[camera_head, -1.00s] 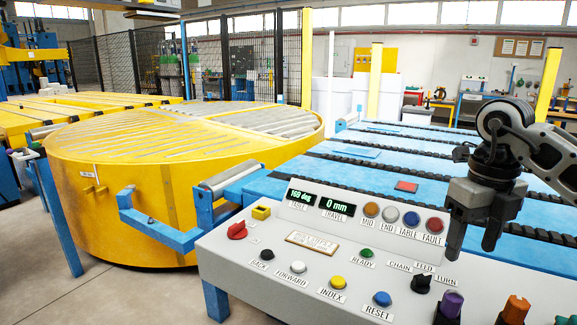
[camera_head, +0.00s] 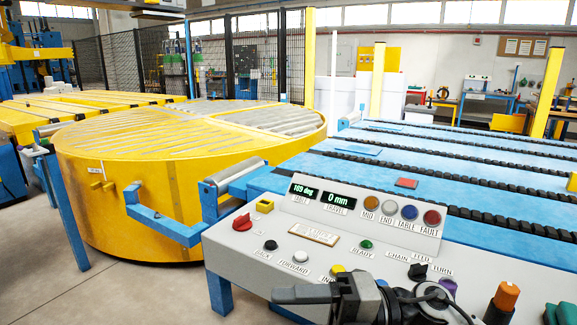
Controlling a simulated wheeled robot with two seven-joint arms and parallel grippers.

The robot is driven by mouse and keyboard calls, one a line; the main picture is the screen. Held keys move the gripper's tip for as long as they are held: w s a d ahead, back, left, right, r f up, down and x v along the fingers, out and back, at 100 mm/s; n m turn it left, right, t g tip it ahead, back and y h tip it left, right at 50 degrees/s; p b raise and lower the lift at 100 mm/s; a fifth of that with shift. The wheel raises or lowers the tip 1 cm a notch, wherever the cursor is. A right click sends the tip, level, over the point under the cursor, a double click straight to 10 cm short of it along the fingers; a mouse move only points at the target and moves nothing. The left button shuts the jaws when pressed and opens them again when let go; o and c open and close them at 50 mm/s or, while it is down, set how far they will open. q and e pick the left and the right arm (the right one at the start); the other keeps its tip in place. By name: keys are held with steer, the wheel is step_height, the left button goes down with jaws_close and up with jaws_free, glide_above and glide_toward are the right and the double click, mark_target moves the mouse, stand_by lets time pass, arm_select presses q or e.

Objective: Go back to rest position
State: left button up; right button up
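My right gripper (camera_head: 292,294) is low at the bottom edge of the head view, in front of the grey control panel (camera_head: 225,262). It points left and is seen nearly side-on, with its fingers overlapping, so the gap between them is hidden. No held object shows. It covers the lower front of the panel, including part of the INDEX label and the RESET button area. My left gripper is not in view.
The panel carries a red selector (camera_head: 242,222), several buttons and an orange-topped knob (camera_head: 506,296). Its displays read about 169 deg and 0 mm. A yellow round turntable (camera_head: 130,215) stands left. A blue conveyor (camera_head: 455,185) with black chains lies behind the panel.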

steer(key=w+d+f+m+t+h, duration=0.1)
steer(key=d+f+m+t+h, duration=0.3)
steer(key=m+t, duration=0.7)
steer(key=w+d+f+m+t+h, duration=0.1)
steer(key=d+f+m+t+h, duration=0.3)
steer(key=m+t, duration=0.75)
steer(key=s+d+f+m+g+h, duration=0.2)
steer(key=s+f+m+g, duration=0.3)
steer(key=f, duration=0.4)
steer(key=s+d+f+m+g+h, duration=0.3)
steer(key=s+f+m+g+h, duration=0.2)
steer(key=s+f+m, duration=0.2)
steer(key=shift+d+f+m, duration=0.2)
steer(key=shift+f+m, duration=0.15)
steer(key=shift+f, duration=0.6)
steer(key=shift+g, duration=0.25)
